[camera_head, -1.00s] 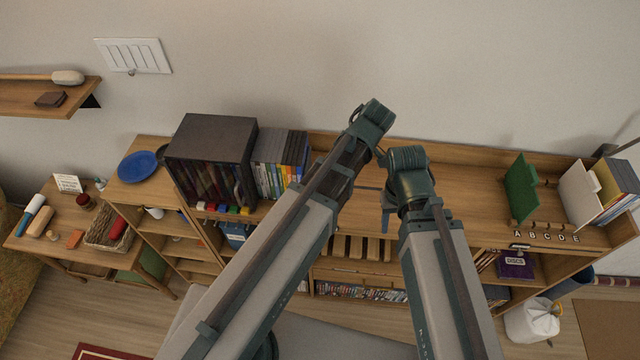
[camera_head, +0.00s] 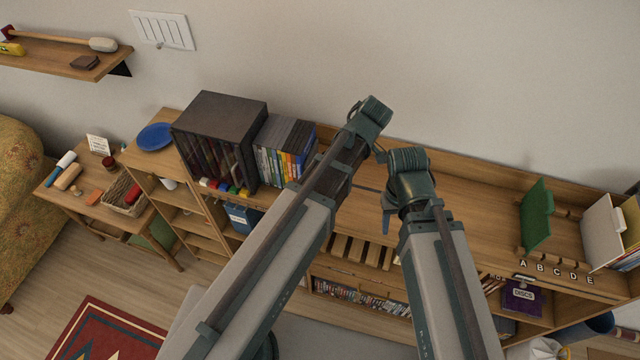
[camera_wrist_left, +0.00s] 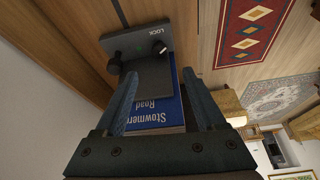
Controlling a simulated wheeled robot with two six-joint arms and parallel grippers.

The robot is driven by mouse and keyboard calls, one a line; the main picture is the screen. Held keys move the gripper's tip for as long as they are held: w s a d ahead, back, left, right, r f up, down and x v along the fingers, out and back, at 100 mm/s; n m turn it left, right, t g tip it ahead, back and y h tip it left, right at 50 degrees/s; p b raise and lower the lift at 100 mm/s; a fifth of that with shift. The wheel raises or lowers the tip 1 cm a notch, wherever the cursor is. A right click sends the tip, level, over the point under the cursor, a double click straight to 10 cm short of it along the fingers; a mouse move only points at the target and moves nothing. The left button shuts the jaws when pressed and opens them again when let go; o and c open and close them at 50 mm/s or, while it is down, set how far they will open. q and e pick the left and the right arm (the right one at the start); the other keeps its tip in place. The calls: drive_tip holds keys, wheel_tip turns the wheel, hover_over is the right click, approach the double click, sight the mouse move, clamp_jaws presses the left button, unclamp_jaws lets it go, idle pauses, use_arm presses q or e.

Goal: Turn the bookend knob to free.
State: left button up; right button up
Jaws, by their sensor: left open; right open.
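In the left wrist view, a dark grey bookend (camera_wrist_left: 150,75) with the word LOCK stands against a blue book lettered Stowmere Road (camera_wrist_left: 155,113). In the head view the bookend and my left gripper are hidden behind my left arm. My right gripper (camera_head: 387,222) is open and mostly hidden by its own arm, above the shelf front.
A black cabinet (camera_head: 222,135) and a row of DVD cases (camera_head: 278,155) stand left of my left arm. A green divider (camera_head: 536,215) stands at the right. The shelf top (camera_head: 470,195) between is mostly clear. A small rounded part (camera_wrist_left: 113,62) shows beside the bookend.

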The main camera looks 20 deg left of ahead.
use_arm(q)
drive_tip(key=b+x, duration=0.9)
drive_tip(key=x, duration=0.2)
drive_tip(key=shift+c, duration=0.2)
clamp_jaws()
